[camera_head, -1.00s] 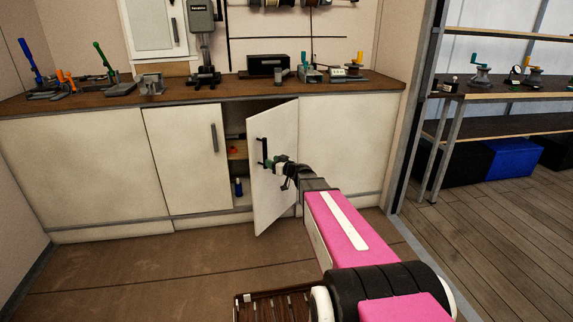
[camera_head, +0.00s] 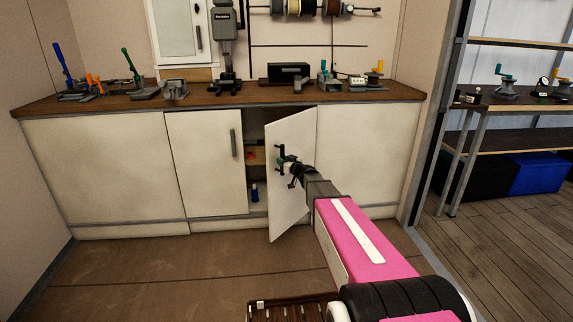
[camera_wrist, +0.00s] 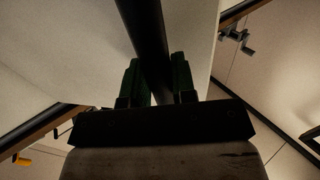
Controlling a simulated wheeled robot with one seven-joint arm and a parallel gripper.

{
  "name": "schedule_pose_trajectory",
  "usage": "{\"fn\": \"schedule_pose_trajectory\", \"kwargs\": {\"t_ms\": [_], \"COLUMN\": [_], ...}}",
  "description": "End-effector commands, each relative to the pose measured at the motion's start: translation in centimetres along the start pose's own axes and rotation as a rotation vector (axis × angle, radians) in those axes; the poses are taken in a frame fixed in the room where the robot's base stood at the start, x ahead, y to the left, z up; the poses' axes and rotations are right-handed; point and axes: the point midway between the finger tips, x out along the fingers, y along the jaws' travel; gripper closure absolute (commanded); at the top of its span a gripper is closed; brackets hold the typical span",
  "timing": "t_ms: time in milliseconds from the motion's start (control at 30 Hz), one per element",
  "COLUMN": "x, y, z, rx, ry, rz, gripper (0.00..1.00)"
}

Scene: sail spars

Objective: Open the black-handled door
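The black-handled door (camera_head: 290,200) is a cream cabinet door under the counter, swung well out from the cabinet, with its hinge side at the right. Its upright black handle (camera_head: 280,156) is on the door's outer face near the free edge. My gripper (camera_head: 286,165) is at the handle. In the wrist view, the black handle (camera_wrist: 146,28) runs between the two green fingers of my gripper (camera_wrist: 160,82). The fingers flank it closely and look shut on it. The lower part of the handle is hidden by the gripper.
Tools stand on the brown counter (camera_head: 130,100). A metal shelf rack (camera_head: 500,100) is at the right. Brown floor lies clear in front.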

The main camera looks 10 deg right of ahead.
Motion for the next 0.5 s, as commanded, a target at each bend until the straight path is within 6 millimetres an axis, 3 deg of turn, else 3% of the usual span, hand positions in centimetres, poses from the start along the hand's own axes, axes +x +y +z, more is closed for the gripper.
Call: {"fn": "schedule_pose_trajectory", "kwargs": {"t_ms": [267,500], "x": [-0.5,-2.5], "y": [0.1,1.2], "z": [-0.1,-0.1], "rx": [0.000,0.000], "ry": [0.000,0.000], "rz": [0.002,0.004], "gripper": [0.95,0.95]}}
